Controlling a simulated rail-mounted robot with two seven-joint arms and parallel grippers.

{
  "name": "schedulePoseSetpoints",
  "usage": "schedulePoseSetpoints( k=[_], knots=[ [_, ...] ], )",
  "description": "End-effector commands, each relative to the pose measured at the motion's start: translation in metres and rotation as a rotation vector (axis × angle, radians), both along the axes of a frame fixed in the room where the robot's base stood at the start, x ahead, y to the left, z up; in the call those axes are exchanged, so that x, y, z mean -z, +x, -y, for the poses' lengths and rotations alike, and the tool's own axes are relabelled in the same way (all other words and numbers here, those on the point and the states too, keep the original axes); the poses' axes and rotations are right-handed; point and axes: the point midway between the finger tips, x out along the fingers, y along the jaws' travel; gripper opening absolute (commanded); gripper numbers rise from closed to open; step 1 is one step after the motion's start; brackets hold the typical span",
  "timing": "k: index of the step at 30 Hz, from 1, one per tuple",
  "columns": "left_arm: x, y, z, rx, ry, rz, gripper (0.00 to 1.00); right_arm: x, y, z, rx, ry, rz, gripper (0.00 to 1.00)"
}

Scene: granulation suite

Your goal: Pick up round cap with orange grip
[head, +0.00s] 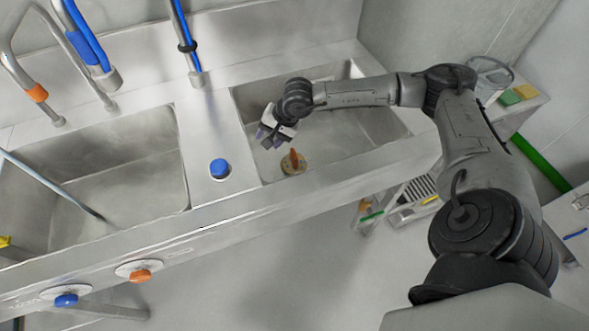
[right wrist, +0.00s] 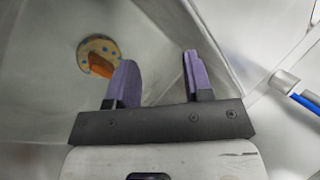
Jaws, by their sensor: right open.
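The round cap with an orange grip (head: 287,167) lies in the right sink basin, near its front wall. It is a pale disc with an upright orange grip. In the right wrist view the cap (right wrist: 104,45) shows blue dots around its rim and sits to the left of my fingers. My right gripper (head: 268,140) hangs over the same basin, just left of and behind the cap in the head view. Its purple fingers (right wrist: 158,65) are apart, with nothing between them, and do not touch the cap. My left gripper is not in view.
The steel right basin (head: 335,150) has walls close around the cap. A blue round knob (head: 219,168) stands on the divider beside the left basin (head: 110,185). Hoses and taps rise at the back left. A low rack (head: 412,203) stands right of the sink.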

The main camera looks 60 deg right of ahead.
Motion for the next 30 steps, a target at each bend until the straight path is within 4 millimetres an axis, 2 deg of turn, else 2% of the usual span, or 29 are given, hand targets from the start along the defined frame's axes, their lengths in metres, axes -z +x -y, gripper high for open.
schedulePoseSetpoints(
  k=[3, 6, 12, 24, 30],
  knots=[
    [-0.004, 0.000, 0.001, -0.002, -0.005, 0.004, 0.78, 0.011, -0.020, 0.022, -0.167, -0.207, -0.107, 0.47],
    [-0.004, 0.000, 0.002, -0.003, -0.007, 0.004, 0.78, 0.016, -0.033, 0.038, -0.277, -0.326, -0.187, 0.47],
    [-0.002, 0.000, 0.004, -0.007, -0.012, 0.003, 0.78, 0.022, -0.047, 0.055, -0.396, -0.442, -0.283, 0.47],
    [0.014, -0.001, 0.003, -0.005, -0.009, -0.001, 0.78, 0.085, -0.044, 0.063, -0.419, -0.460, -0.303, 0.47],
    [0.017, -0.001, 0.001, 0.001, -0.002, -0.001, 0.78, 0.102, -0.042, 0.065, -0.420, -0.460, -0.302, 0.47]
  ],
)
